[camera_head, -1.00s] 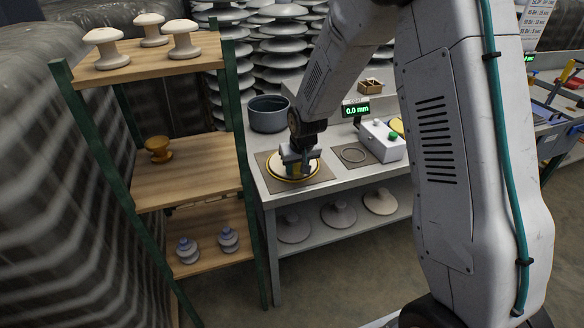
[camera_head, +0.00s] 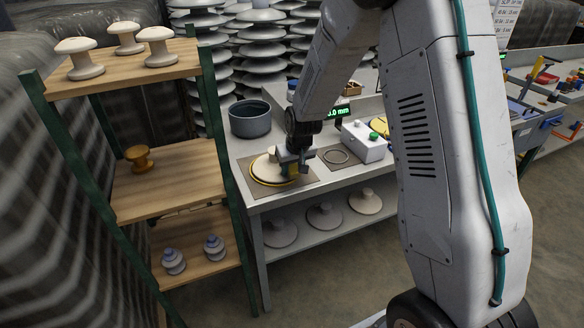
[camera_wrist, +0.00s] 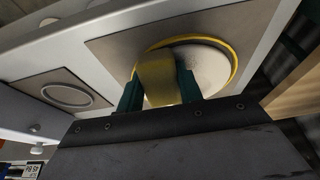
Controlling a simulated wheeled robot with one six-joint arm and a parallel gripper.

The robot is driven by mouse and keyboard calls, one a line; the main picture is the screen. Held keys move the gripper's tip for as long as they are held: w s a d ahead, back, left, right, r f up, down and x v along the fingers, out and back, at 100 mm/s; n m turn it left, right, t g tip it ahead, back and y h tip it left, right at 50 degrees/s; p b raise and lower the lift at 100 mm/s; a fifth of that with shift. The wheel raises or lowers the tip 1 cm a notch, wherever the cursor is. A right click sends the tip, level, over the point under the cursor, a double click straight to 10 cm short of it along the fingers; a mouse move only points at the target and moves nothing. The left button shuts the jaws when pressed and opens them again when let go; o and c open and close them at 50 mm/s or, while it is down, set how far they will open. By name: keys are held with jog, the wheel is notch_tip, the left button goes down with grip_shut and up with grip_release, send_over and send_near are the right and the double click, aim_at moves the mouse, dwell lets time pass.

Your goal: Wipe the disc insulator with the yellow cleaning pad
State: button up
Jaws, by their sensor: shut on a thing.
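The disc insulator (camera_head: 263,166) is a cream disc on a brown mat inside a yellow ring, on the grey workbench. It also shows in the wrist view (camera_wrist: 208,70). My gripper (camera_head: 291,166) is over the right side of the disc. In the wrist view my gripper (camera_wrist: 160,88) has its two green fingers shut on the yellow cleaning pad (camera_wrist: 158,76). The pad overlaps the disc's edge in that view; I cannot tell if it touches the disc. In the head view the pad is mostly hidden by my gripper.
A dark pot (camera_head: 250,118) stands behind the disc. A wooden shelf rack (camera_head: 165,180) stands at left. Several discs lie on the bench's lower shelf (camera_head: 300,243).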

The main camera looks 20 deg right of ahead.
aim_at(274, 179)
jog(key=shift+a+f, duration=0.15)
jog(key=shift+a, duration=2.85)
jog(key=v, duration=0.6)
jog(key=v, duration=0.3)
jog(key=shift+d, duration=0.1)
